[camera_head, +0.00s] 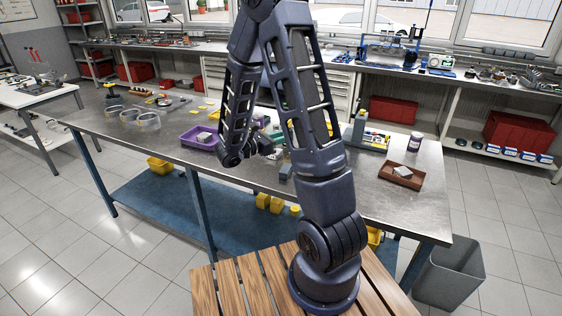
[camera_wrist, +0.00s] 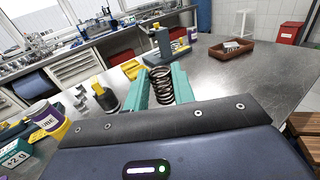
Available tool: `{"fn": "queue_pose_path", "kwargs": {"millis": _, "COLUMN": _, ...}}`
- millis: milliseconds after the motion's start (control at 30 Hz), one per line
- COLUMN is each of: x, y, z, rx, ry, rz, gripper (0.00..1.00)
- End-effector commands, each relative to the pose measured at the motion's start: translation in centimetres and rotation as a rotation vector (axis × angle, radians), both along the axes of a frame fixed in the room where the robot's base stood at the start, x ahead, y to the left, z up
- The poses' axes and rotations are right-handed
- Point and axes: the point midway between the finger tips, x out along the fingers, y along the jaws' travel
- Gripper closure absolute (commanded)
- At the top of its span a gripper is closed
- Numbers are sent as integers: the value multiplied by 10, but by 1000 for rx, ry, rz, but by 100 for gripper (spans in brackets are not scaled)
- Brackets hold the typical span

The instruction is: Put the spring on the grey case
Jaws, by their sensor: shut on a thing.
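A dark coil spring (camera_wrist: 161,88) stands between the two teal fingers of my gripper (camera_wrist: 160,80) in the wrist view. The fingers are shut on it, one on each side. In the head view my gripper (camera_head: 264,149) is over the middle of the metal workbench, partly hidden by my arm, and the spring cannot be made out there. I cannot tell for sure which thing is the grey case. A grey-green upright thing (camera_wrist: 160,42) with a yellow part stands beyond the spring in the wrist view.
The metal workbench (camera_head: 400,214) holds a purple tray (camera_head: 199,139), a brown tray (camera_head: 402,175) and a jar (camera_head: 415,141). In the wrist view, a dark cylindrical part (camera_wrist: 104,97) and a purple-and-yellow can (camera_wrist: 47,117) are left of the gripper. The bench right of the spring is clear.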

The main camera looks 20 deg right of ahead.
Motion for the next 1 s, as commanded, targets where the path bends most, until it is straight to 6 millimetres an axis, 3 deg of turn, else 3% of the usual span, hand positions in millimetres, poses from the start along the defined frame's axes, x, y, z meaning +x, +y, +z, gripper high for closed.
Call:
{"fn": "queue_pose_path", "kwargs": {"millis": 400, "x": 0, "y": 0, "z": -59, "rx": -1, "ry": 3, "rz": 0, "gripper": 97}}
{"fn": "queue_pose_path", "kwargs": {"millis": 767, "x": 0, "y": 0, "z": -75, "rx": 0, "ry": 2, "rz": 1, "gripper": 97}}
{"fn": "queue_pose_path", "kwargs": {"millis": 1000, "x": 0, "y": 0, "z": -99, "rx": -1, "ry": 3, "rz": 1, "gripper": 97}}
